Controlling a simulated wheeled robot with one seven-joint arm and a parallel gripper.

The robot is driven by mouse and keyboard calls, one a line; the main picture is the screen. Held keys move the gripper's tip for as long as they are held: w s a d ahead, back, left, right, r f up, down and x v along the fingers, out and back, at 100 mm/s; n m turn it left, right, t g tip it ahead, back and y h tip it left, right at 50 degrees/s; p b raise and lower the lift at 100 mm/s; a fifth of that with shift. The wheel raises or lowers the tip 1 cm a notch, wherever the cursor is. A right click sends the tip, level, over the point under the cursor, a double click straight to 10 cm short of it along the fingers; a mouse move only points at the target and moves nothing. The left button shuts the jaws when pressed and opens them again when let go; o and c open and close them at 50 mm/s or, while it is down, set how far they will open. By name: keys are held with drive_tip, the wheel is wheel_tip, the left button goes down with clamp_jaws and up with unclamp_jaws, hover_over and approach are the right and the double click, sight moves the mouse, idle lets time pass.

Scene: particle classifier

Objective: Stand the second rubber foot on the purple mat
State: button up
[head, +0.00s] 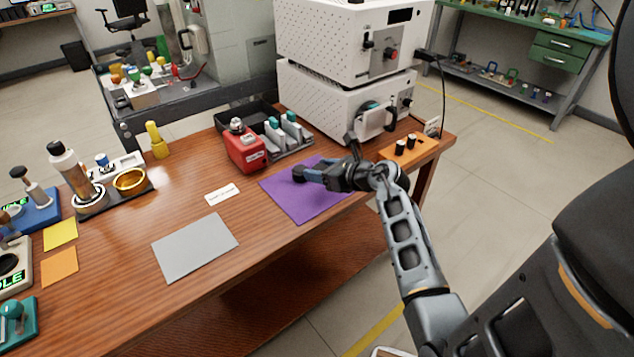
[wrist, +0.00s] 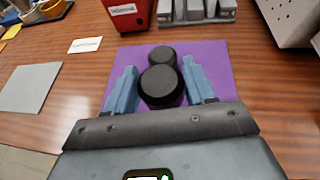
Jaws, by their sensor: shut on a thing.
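The purple mat (head: 312,208) lies on the wooden table and also shows in the wrist view (wrist: 215,62). In the wrist view my gripper (wrist: 161,82) is shut on a black round rubber foot (wrist: 161,88), with one blue finger on each side. The held foot is over the mat; I cannot tell whether it touches it. Another black rubber foot (wrist: 162,55) stands on the mat just beyond the held one, and the two overlap in view. In the head view my gripper (head: 308,174) reaches over the mat from the right, with a dark foot (head: 298,173) at its fingertips.
An orange holder (head: 418,151) with black feet sits right of the mat. A red box (head: 245,150) and a dark tray with teal-topped items (head: 288,132) stand behind it. White stacked machines (head: 345,95) stand at the back right. A grey mat (head: 195,246) lies left, with clear table around it.

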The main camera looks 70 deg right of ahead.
drive_tip(key=shift+w+a+f, duration=0.25)
drive_tip(key=shift+w+f, duration=0.1)
drive_tip(key=shift+f, duration=0.1)
drive_tip(key=shift+f+b, duration=0.3)
drive_tip(key=shift+f, duration=1.55)
drive_tip(key=shift+f, duration=0.1)
drive_tip(key=o, duration=1.1)
drive_tip(key=shift+c, duration=0.2)
